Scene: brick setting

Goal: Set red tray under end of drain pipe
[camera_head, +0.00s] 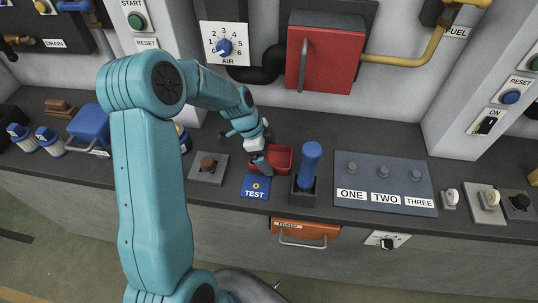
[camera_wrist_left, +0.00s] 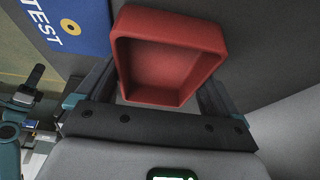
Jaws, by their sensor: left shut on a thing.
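The red tray (camera_head: 282,157) is a small open-topped box over the dark counter, behind the blue TEST card (camera_head: 256,187). My left gripper (camera_head: 262,158) is shut on it. In the left wrist view the empty tray (camera_wrist_left: 168,62) sits between the two dark fingers of my left gripper (camera_wrist_left: 150,90). I cannot tell if the tray touches the counter. A brass pipe end (camera_head: 22,41) shows beside the DRAIN label (camera_head: 55,43) on the wall at the far left. My right gripper is not in view.
A blue upright handle (camera_head: 308,165) in a black base stands just right of the tray. A brown knob on a grey plate (camera_head: 208,166) is to its left. Farther left are a blue box (camera_head: 90,124) and blue-and-white connectors (camera_head: 50,140). A wall column (camera_head: 150,40) juts out between.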

